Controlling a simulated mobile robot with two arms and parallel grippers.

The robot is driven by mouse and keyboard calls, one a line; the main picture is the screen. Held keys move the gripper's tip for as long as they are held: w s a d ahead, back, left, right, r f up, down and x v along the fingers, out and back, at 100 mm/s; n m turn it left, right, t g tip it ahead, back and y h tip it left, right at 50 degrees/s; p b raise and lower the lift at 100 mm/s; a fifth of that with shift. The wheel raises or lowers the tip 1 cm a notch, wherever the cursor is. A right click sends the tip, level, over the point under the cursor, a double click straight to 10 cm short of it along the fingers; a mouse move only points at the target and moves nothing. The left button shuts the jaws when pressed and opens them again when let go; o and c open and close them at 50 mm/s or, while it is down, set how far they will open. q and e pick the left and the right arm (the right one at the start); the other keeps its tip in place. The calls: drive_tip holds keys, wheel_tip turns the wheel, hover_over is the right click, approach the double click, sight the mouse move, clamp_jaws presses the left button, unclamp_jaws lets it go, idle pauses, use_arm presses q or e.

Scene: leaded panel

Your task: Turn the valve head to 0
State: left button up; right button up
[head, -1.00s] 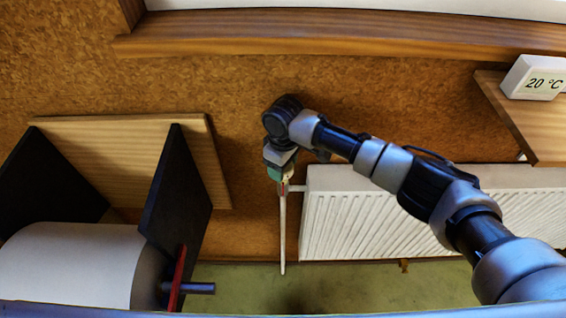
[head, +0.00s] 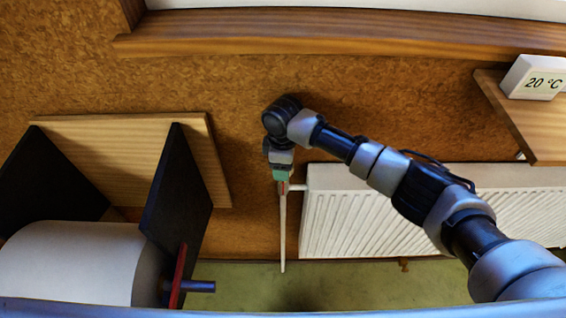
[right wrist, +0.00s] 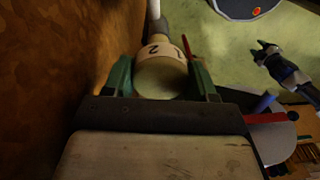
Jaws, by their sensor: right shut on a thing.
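The cream valve head (right wrist: 162,76) sits at the top of a pale vertical pipe (head: 283,235) at the radiator's left end. In the right wrist view it shows the digits 2 and 1, with a red pointer (right wrist: 188,47) beside the 1, on its right. My right gripper (head: 281,176) comes down from above, its green fingers closed on both sides of the head; the fingers also show in the right wrist view (right wrist: 164,78). In the head view they hide most of the head. My left gripper (right wrist: 260,51) shows small in the right wrist view, its fingers apart and empty.
A white radiator (head: 375,215) stands right of the valve. A roller with black side plates (head: 178,185) and a red crank (head: 179,278) is at the left. A wooden sill (head: 330,35) runs above; a shelf (head: 530,120) holds a 20 °C display (head: 532,78).

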drive_tip(key=shift+r, duration=0.1)
drive_tip(key=o, duration=0.9)
drive_tip(key=r+b, duration=0.1)
drive_tip(key=r, duration=0.4)
drive_tip(key=r+b, duration=0.2)
drive_tip(key=r, duration=0.3)
drive_tip(key=shift+w+r, duration=0.2)
drive_tip(key=shift+r, duration=0.2)
